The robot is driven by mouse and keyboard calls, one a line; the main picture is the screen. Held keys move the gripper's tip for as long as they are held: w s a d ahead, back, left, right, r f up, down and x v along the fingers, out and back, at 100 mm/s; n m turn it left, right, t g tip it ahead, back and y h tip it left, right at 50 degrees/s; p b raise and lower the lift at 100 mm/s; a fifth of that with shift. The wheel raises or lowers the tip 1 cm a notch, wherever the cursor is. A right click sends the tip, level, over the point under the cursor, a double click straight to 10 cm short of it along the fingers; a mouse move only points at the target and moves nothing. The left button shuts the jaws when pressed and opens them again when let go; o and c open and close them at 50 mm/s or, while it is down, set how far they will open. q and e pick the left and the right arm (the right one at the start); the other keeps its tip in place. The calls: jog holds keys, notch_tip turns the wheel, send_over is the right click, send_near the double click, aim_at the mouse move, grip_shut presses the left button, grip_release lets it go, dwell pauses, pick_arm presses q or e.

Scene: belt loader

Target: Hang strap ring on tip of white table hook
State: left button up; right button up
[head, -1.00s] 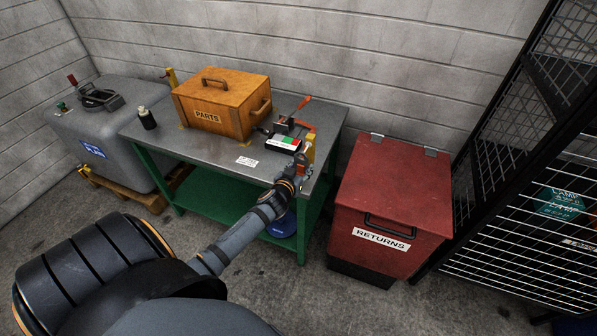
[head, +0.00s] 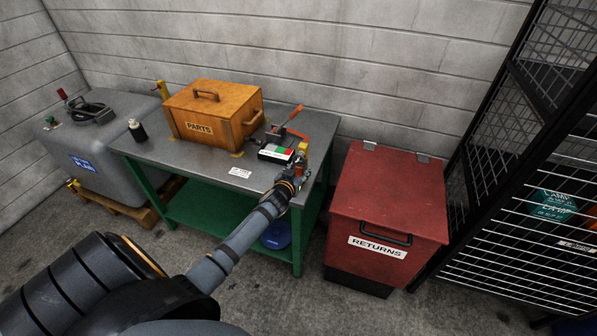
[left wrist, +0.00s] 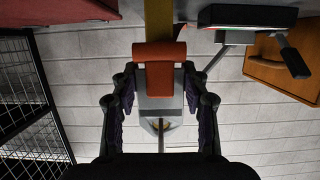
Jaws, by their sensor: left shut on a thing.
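My left gripper (head: 288,184) is at the right front corner of the metal-topped bench (head: 205,163). In the left wrist view its fingers (left wrist: 160,100) stand on both sides of an orange-red and grey piece (left wrist: 160,52), probably the strap end, and are shut on it. A pale, ring-like shape shows at the grey part's lower end; I cannot tell whether it is the ring. A yellow upright piece (left wrist: 157,18) is behind the orange part, and also shows in the head view (head: 302,149). I cannot make out a white hook. My right gripper is out of view.
A wooden PARTS box (head: 232,112), a dark bottle (head: 137,131) and a red-handled clamp (head: 281,134) with a white, green and red block (head: 274,153) are on the bench. A red RETURNS bin (head: 390,205) stands to the right, near a black mesh cage (head: 500,130).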

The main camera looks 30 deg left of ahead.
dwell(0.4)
pick_arm(q)
jog(key=o, duration=1.1)
jog(key=shift+o, duration=0.2)
jog(key=v, duration=1.2)
jog(key=shift+a, duration=0.1)
